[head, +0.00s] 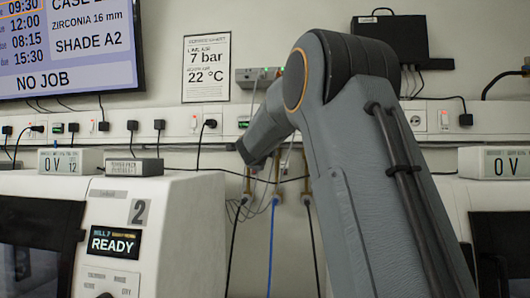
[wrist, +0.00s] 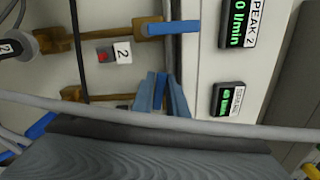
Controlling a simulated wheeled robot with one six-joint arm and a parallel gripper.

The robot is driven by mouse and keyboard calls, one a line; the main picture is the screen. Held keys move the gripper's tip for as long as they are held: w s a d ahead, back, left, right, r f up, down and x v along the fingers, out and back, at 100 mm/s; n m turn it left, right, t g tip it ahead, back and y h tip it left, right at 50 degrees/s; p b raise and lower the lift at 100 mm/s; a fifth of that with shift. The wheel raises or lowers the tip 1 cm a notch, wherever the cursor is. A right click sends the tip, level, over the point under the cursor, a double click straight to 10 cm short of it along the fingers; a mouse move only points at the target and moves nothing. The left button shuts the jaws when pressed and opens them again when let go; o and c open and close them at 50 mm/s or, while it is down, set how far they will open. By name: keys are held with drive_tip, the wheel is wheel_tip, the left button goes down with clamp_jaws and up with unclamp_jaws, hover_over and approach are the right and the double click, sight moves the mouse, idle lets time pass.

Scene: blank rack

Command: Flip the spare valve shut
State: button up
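In the wrist view a brass valve (wrist: 150,27) with a blue lever (wrist: 172,28) sits at the top, its lever in line with the brass pipe. Lower down, a second brass fitting (wrist: 88,95) leads to blue, upright finger-like shapes. These look like my gripper (wrist: 162,92), with a blue piece between its fingers that may be a second lever. I cannot tell whether the fingers touch it, nor read which valve is labelled spare. In the head view my arm hides my gripper and most of the valves; brass fittings (head: 278,190) show on the wall.
A grey hose crosses close before the wrist camera (wrist: 200,122). Two green-lit displays (wrist: 236,22) (wrist: 229,99) stand right of the valves; the upper reads 0 l/min. A white machine marked READY (head: 118,240) stands front left. A blue hose (head: 271,240) hangs below the fittings.

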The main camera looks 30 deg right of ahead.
clamp_jaws()
drive_tip(key=shift+f+n+p, duration=0.25)
drive_tip(key=shift+n+p, duration=0.1)
drive_tip(key=shift+n, duration=0.35)
drive_tip(key=shift+f+n+p, duration=0.25)
drive_tip(key=shift+n+p, duration=0.1)
drive_tip(key=shift+n, duration=0.35)
drive_tip(key=shift+o, duration=1.1)
unclamp_jaws()
drive_tip(key=shift+a, duration=0.1)
drive_tip(key=b+v, duration=0.2)
drive_tip(key=v, duration=0.5)
drive_tip(key=shift+s+a, duration=0.25)
drive_tip(key=shift+s, duration=0.05)
